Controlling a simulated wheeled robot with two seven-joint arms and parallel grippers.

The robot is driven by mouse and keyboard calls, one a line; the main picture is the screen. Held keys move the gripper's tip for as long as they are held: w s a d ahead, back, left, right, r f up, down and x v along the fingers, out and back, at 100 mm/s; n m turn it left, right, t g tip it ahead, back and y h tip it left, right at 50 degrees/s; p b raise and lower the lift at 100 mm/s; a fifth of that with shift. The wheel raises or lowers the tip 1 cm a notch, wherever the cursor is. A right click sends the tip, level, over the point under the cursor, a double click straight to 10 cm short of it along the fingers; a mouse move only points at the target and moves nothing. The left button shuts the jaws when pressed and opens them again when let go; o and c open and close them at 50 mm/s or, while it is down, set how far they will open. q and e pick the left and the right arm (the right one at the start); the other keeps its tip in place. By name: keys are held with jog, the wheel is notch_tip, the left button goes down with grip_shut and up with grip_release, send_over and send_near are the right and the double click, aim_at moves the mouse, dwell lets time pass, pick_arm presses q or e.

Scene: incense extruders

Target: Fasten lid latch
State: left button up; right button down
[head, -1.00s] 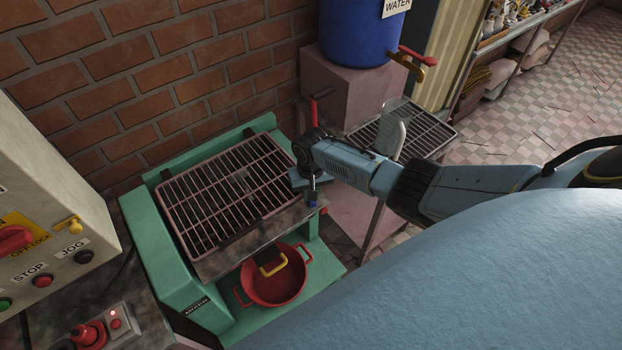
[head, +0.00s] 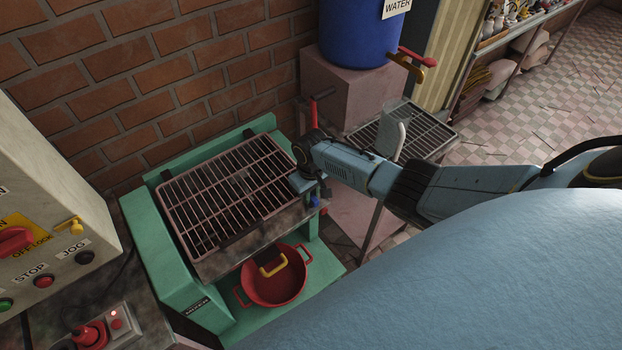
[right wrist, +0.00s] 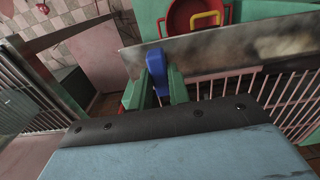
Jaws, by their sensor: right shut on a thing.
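The green extruder machine (head: 165,235) stands against the brick wall with its slatted grille lid (head: 230,195) lying over the top. A small blue latch handle (head: 314,203) is at the lid's right front corner. My right gripper (head: 310,188) is over that corner. In the right wrist view, the blue latch handle (right wrist: 157,66) stands between the fingers of my right gripper (right wrist: 157,90), which are shut on it, beside the lid's metal front edge (right wrist: 215,55). The latch's lower part and its catch are hidden. My left gripper is not in view.
A red pot (head: 275,285) with a yellow handle sits below the lid's front edge. A control box (head: 50,210) stands at left. A blue water barrel (head: 355,30) on a pink block (head: 355,85) and a second rack (head: 400,130) are behind my right arm.

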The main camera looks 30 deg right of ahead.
jog(key=shift+r, duration=0.1)
jog(key=c, duration=1.3)
grip_release()
jog(key=shift+r, duration=0.75)
notch_tip(320, 180, up, 12)
jog(key=shift+f, duration=0.1)
